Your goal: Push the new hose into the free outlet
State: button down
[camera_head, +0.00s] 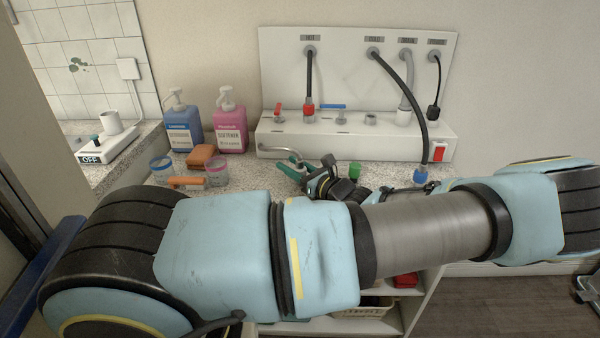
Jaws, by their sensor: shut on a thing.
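My gripper (326,181) is black and sits low over the counter, partly hidden behind my arm. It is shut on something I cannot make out. Next to its left side is a metal tool with teal handles (287,170). A black hose (409,100) runs from the wall panel, over the white ledge, down to a blue end (421,175) in front of the ledge. It is right of my gripper. A bare metal outlet (370,119) stands on the ledge with no hose on it. A blue-levered valve (341,116) stands left of it.
Hoses with red (309,108) and white (403,117) ends and a black power plug (433,112) meet the white ledge (325,135). A red-levered valve (279,114) stands left. Blue (184,127) and pink (229,128) bottles and a green cap (355,170) are on the counter.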

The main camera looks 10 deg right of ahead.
dwell(0.3)
notch_tip(320, 180, up, 9)
jog(key=b, duration=0.2)
jog(key=w+d+r+m+t+h+p, duration=0.1)
jog(key=w+d+r+m+h+p, duration=0.1)
jog(key=w+d, duration=0.3)
jog(key=w+d+r+m+t+h+p, duration=0.1)
jog(key=w+d+r+m+h+p, duration=0.1)
jog(key=d, duration=1)
jog(key=w+d+r+m+t+h+p, duration=0.1)
jog(key=w+d+r+m+h+p, duration=0.1)
jog(key=w+d+r+h, duration=0.3)
jog(key=shift+w+d+r+p, duration=0.15)
jog(key=shift+w+d+p, duration=0.2)
jog(key=shift+w+d, duration=0.7)
jog(key=shift+w+d+r+p, duration=0.1)
jog(key=shift+w+d+p, duration=0.2)
jog(key=shift+w+d, duration=0.7)
jog(key=shift+f, duration=0.15)
jog(key=shift+f+b, duration=2)
jog(key=shift+f, duration=0.8)
jog(key=shift+f+b, duration=1.2)
jog(key=shift+f, duration=0.4)
jog(key=shift+c, duration=1.8)
grip_release()
